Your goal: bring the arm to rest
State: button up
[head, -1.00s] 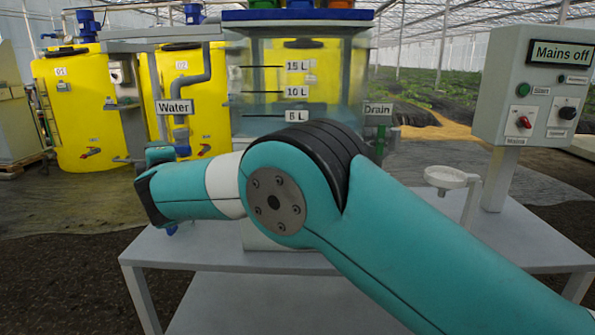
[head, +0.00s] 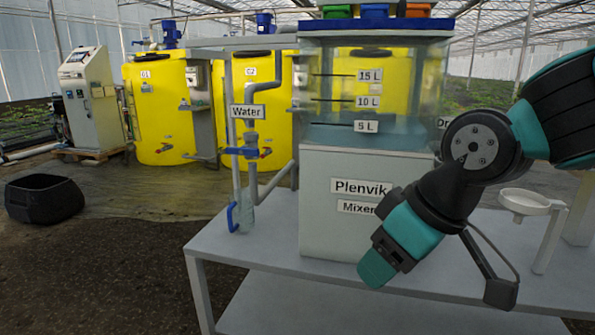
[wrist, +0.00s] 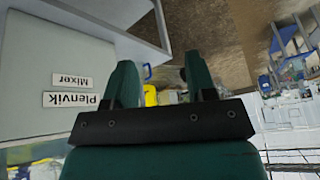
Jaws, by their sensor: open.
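My arm reaches in from the right edge of the head view and bends down at a dark joint. My gripper (head: 377,268) hangs tilted down and to the left, in front of the lower part of the mixer (head: 325,215). In the wrist view its two fingers (wrist: 160,78) stand apart with nothing held between them. The mixer's label panel also shows upside down at the left of the wrist view (wrist: 40,85). The arm hides part of the mixer's right side and most of the Drain label (head: 444,122).
The mixer stands on a grey bench (head: 240,262). Liquid in its clear tank lies near the 5 L mark. A Water pipe with a blue valve (head: 240,151) is to its left, a white cup holder (head: 524,201) to its right. A black tub (head: 43,200) sits on open floor at left.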

jog(key=s+d+f+m+g, duration=0.2)
jog(key=s+d+g, duration=0.15)
jog(key=s, duration=0.95)
notch_tip(320, 180, up, 26)
jog(key=p, duration=2.6)
jog(key=shift+w+r, duration=0.2)
jog(key=shift+w, duration=0.25)
jog(key=shift+d+t, duration=0.1)
jog(key=shift+t, duration=0.15)
